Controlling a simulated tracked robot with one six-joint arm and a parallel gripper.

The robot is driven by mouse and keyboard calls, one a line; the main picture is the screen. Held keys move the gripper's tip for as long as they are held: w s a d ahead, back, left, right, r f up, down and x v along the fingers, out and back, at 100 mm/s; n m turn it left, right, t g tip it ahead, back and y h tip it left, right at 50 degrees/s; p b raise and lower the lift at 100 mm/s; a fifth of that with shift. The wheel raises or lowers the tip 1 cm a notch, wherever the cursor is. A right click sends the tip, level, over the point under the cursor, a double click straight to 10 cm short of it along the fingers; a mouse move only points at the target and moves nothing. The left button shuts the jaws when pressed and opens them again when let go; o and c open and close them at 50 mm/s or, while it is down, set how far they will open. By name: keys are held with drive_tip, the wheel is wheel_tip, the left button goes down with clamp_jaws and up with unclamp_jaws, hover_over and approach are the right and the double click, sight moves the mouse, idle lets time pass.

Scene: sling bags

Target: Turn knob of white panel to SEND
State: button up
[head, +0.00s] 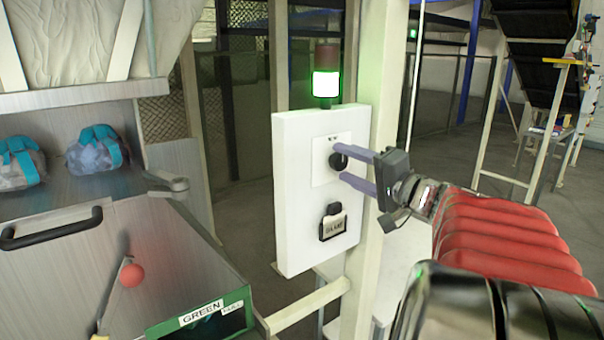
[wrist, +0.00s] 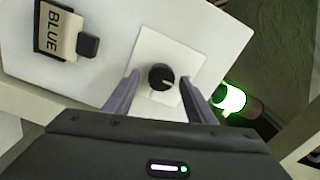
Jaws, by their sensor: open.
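The white panel (head: 295,215) stands upright on a pale post. Its black round knob (head: 338,161) sits on a small white plate (head: 322,172) in the upper half; the plate's lettering is too small to read. In the wrist view the knob (wrist: 161,76) shows a light pointer mark near its right side. My gripper (head: 356,170) is open, with its two purple-grey fingers reaching toward the panel from the right. In the wrist view its fingers (wrist: 160,92) stand on either side of the knob, with gaps between them and it.
A black holder with a label plate (head: 334,225) is on the panel below the knob; the wrist view reads BLUE on it (wrist: 56,32). A lit green lamp (head: 326,84) stands above. At left are blue-strapped bags (head: 97,147), a red ball lever (head: 132,275) and a GREEN sign (head: 201,313).

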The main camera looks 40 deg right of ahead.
drive_tip(key=s, duration=1.3)
drive_tip(key=shift+s+d, duration=0.15)
drive_tip(key=shift+f, duration=0.1)
